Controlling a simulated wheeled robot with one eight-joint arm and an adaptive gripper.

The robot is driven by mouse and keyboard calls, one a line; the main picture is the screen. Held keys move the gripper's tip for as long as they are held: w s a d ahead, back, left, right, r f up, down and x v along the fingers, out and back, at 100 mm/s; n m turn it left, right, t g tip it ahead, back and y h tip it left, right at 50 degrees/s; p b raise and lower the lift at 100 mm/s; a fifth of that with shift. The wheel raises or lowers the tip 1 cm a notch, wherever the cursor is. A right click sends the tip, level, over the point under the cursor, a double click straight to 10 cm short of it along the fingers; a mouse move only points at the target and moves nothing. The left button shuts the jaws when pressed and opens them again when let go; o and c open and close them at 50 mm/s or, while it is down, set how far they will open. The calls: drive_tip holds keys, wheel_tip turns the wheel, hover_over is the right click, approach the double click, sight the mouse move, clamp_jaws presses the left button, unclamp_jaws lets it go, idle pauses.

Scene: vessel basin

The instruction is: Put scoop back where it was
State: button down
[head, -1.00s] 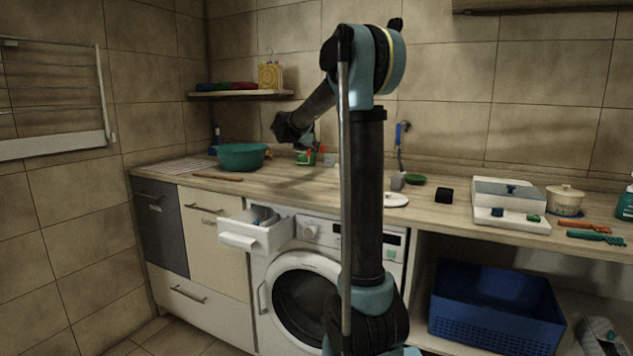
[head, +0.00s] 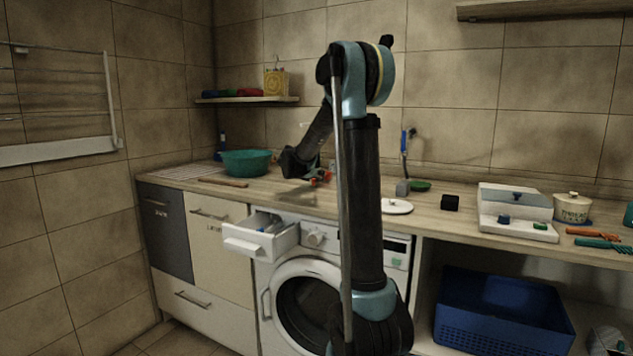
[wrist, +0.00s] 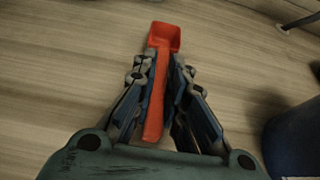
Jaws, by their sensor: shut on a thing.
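The scoop (wrist: 158,80) is orange-red, with a square cup at the top of the wrist view and a long handle. My gripper (wrist: 161,72) is shut on the scoop's handle, with a finger on each side. I cannot tell whether the scoop touches the counter. The washing machine's white detergent drawer (head: 247,244) is pulled open, with something blue inside.
A teal basin (head: 246,164) stands on the counter (head: 210,191) to the left. A white lid (head: 396,207), a black block (head: 450,202) and a white scale-like box (head: 515,207) stand to the right. A dark blue object (wrist: 294,142) is close on the right in the wrist view.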

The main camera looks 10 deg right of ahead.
drive_tip(key=shift+f, duration=0.4)
drive_tip(key=c, duration=1.6)
unclamp_jaws()
drive_tip(key=v, duration=1.2)
drive_tip(key=shift+s, duration=0.1)
